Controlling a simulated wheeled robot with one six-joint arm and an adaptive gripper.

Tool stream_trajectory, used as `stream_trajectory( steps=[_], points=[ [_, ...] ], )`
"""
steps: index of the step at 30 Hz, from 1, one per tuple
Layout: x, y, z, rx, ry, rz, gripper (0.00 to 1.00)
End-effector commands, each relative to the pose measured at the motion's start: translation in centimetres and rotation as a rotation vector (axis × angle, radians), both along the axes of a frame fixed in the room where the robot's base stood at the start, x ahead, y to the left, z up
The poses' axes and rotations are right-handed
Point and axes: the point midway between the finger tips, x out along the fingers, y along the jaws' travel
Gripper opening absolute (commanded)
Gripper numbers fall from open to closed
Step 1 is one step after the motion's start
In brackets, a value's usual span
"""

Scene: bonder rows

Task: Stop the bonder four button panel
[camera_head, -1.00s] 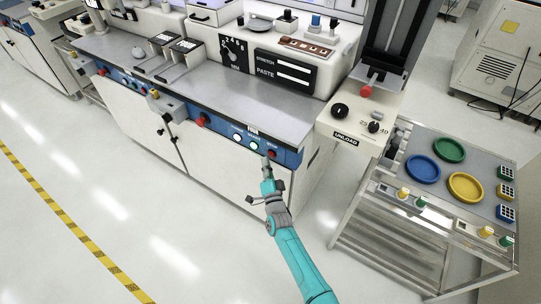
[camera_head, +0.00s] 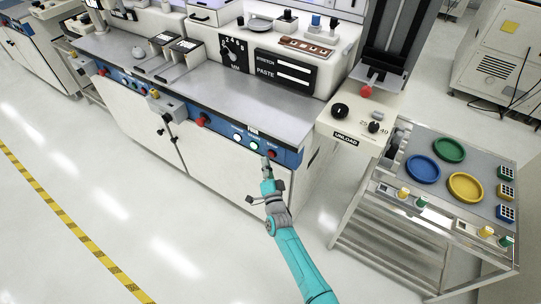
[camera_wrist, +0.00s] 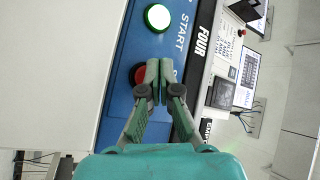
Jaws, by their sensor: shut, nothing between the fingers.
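The blue panel labelled FOUR (camera_head: 287,157) runs along the front edge of the grey bench. In the wrist view the panel (camera_wrist: 120,95) shows a lit green button (camera_wrist: 157,17) beside the word START and a red button (camera_wrist: 137,74) partly hidden behind my fingers. The green button (camera_head: 254,145) and a white button (camera_head: 237,138) also show in the head view. My gripper (camera_wrist: 158,68) is shut and empty, its tips over the right part of the red button. In the head view my gripper (camera_head: 266,161) is at the panel; I cannot tell if it touches.
A red knob (camera_head: 203,120) sits further left on the bench front. A grey control box (camera_head: 167,106) juts out there. The UNLOAD unit (camera_head: 345,130) and a metal cart (camera_head: 410,165) with coloured dishes stand to the right. The floor in front is open.

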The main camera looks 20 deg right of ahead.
Motion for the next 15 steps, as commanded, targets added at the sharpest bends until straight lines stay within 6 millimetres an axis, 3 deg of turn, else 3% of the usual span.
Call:
stream_trajectory(
  steps=[15],
  points=[
    [0.51,-0.68,0.05,0.0,0.0,0.0,0.0]
  ],
)
